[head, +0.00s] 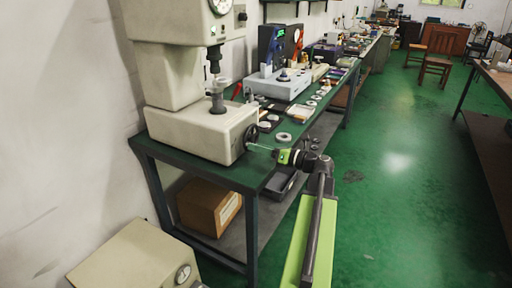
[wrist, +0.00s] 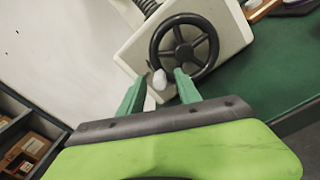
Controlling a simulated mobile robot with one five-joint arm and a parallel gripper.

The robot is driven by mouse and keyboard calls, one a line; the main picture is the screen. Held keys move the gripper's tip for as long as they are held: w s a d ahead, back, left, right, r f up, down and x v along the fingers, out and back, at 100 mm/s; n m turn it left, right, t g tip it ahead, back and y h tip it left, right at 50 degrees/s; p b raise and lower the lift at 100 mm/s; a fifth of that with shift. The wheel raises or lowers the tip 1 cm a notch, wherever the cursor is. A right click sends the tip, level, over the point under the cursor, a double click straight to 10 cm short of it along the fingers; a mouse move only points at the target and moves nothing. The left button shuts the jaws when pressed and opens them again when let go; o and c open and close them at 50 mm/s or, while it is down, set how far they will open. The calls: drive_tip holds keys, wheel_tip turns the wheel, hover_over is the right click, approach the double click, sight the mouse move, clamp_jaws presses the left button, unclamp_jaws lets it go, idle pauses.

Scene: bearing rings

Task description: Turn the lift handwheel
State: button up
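The lift handwheel (wrist: 184,48) is a black spoked wheel on the front of a cream machine base; in the head view the wheel (head: 251,133) shows small and dark at the base's right side. A pale rounded knob (wrist: 160,79) sits at the wheel's lower left rim. My gripper (wrist: 160,74) is open, its two green fingers pointing at the wheel's lower part. The knob shows in the gap between the fingertips, with space on both sides; I cannot tell whether it lies at fingertip depth. In the head view my gripper (head: 262,148) reaches leftward close to the wheel.
The cream machine (head: 190,130) stands on a green-topped bench (head: 190,161). Several rings and small parts lie on the bench to its right, including a pale ring (head: 283,137). A cardboard box (head: 208,207) is on the shelf below. The green floor (head: 400,190) to the right is clear.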

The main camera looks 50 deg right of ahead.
drive_tip(key=shift+x, duration=0.8)
